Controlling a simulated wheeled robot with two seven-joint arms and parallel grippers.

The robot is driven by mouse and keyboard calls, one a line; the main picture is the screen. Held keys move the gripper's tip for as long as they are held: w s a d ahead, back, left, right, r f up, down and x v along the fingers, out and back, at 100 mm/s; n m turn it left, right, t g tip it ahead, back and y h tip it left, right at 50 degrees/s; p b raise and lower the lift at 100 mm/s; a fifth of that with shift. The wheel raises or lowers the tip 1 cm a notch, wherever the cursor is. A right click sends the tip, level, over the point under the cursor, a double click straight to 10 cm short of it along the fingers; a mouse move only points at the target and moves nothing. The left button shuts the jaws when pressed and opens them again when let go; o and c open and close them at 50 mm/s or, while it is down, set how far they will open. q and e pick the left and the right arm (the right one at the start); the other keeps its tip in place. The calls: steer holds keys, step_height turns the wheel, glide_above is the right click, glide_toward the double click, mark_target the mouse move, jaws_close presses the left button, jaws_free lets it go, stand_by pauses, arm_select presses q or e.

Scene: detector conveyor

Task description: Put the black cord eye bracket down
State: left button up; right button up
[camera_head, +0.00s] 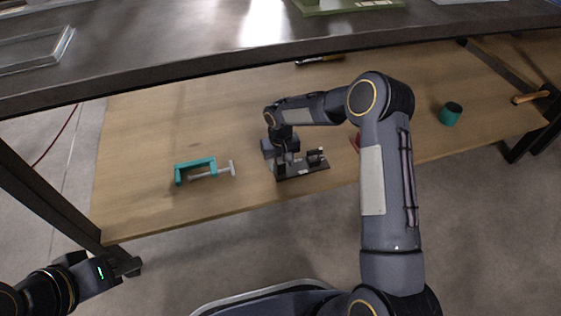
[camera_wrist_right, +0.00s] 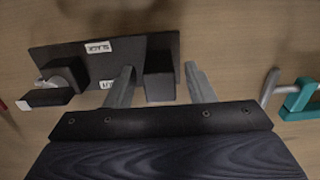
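The black cord eye bracket (camera_head: 302,171) lies on the lower wooden shelf, a dark flat plate with raised parts and small white labels. In the right wrist view the bracket's plate (camera_wrist_right: 120,57) shows flat against the wood, with a black block standing up from it. My right gripper (camera_head: 281,157) is at the bracket's left end. In the right wrist view the two fingers of my right gripper (camera_wrist_right: 160,88) stand on either side of the block, with a gap visible on both sides. My left gripper (camera_head: 128,264) is at lower left, away from the shelf; its fingers are unclear.
A teal clamp (camera_head: 204,169) lies left of the bracket. A red thing (camera_head: 355,141) is partly hidden behind my right arm. A teal cup (camera_head: 450,114) and a wooden-handled tool (camera_head: 530,97) are at right. The dark upper tabletop (camera_head: 200,62) overhangs the shelf's back.

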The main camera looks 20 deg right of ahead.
steer(key=shift+r, duration=0.1)
step_height(320, 180, up, 8)
steer(key=p, duration=0.3)
steer(key=shift+p, duration=0.35)
steer(key=shift+f, duration=0.2)
